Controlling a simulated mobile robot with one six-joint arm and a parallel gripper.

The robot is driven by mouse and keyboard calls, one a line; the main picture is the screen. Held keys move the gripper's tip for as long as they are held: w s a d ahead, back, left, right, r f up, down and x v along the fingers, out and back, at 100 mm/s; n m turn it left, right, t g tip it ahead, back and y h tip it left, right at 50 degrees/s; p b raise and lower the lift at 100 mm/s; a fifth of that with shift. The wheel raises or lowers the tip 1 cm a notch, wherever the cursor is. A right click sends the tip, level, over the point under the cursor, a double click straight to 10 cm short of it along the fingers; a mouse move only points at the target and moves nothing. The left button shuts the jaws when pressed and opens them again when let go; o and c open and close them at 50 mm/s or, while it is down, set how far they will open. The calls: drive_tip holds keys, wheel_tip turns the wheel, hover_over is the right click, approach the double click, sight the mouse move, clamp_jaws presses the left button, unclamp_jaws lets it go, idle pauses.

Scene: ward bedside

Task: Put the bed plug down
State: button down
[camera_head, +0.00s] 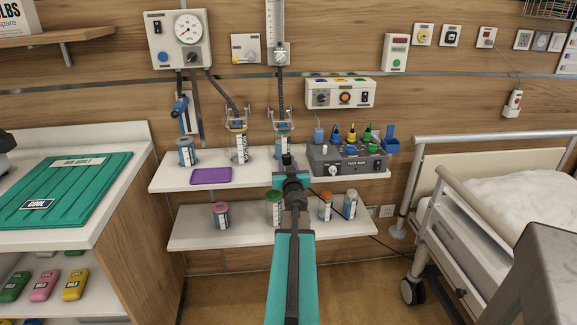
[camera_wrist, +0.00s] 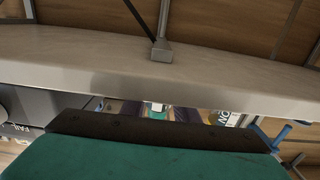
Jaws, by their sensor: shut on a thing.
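My gripper (camera_head: 290,176) is in front of the upper white shelf in the head view, near the middle. It is shut on a small dark thing, seemingly the bed plug (camera_head: 287,160), mostly hidden by the gripper. A thin black cable runs from beside the gripper down to the right, past the lower shelf towards the bed. In the wrist view my teal arm part fills the bottom, and the fingertips and the plug cannot be made out. I cannot tell whether the plug touches the shelf.
The lower shelf (camera_head: 245,236) holds several jars. A bed (camera_head: 440,222) stands right; a counter with a teal pack (camera_head: 70,190) stands left.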

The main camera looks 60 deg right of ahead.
drive_tip(key=shift+f, duration=0.15)
drive_tip(key=c, duration=1.4)
unclamp_jaws()
